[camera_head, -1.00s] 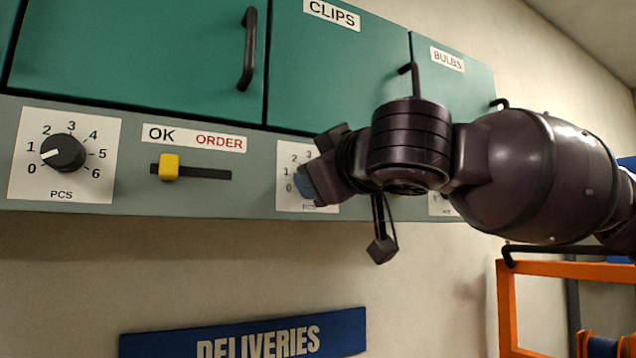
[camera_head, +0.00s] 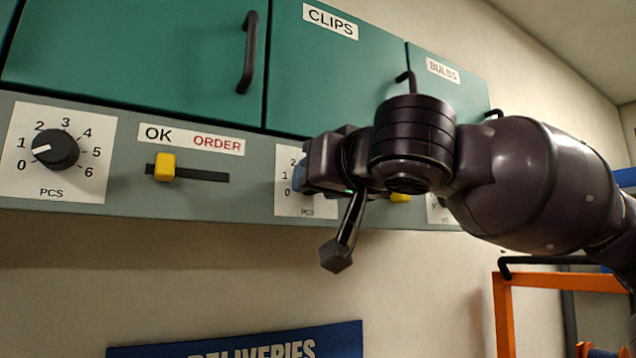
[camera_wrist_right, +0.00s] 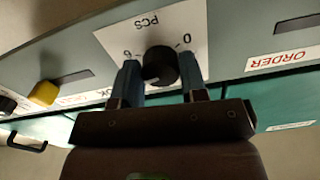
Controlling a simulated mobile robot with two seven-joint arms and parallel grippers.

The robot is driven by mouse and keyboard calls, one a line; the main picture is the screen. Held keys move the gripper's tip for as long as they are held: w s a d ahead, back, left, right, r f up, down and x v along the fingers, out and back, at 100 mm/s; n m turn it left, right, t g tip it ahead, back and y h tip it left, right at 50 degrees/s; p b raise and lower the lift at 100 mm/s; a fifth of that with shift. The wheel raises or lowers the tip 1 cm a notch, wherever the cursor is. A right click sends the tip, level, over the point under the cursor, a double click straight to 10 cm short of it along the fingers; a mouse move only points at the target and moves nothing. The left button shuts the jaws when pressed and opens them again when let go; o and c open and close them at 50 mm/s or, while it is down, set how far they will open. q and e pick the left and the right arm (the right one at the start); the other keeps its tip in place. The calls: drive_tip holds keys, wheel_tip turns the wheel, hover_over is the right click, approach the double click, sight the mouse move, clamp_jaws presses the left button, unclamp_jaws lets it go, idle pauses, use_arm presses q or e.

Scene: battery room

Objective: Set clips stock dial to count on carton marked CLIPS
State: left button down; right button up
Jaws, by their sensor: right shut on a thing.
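The clips stock dial is a round black knob (camera_wrist_right: 157,65) on a white scale plate (camera_wrist_right: 200,38), under the green cupboard door marked CLIPS (camera_head: 331,20). In the right wrist view the plate is upside down, showing PCS and a 0 to the right of the knob. My right gripper (camera_wrist_right: 161,80) is shut on this knob, one blue finger on each side. In the head view my right gripper (camera_head: 300,178) covers the knob and most of its plate; 0, 1 and 2 show at the left. The knob's pointer is hidden. The carton and my left gripper are not in view.
Left on the panel is another dial (camera_head: 55,150), its pointer near 1, and a yellow slider (camera_head: 165,167) beside OK and ORDER. Another yellow slider (camera_wrist_right: 44,93) is close by. A blue DELIVERIES sign (camera_head: 235,341) hangs below. An orange frame (camera_head: 503,315) stands at right.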

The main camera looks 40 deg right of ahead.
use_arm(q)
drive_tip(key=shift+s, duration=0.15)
use_arm(e)
drive_tip(key=o, duration=0.9)
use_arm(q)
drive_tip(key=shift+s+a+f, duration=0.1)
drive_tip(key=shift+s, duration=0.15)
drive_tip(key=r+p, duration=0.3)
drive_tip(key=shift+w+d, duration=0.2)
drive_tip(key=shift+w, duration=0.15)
use_arm(e)
drive_tip(key=v, duration=1)
drive_tip(key=shift+s+a, duration=0.15)
drive_tip(key=shift+s, duration=0.2)
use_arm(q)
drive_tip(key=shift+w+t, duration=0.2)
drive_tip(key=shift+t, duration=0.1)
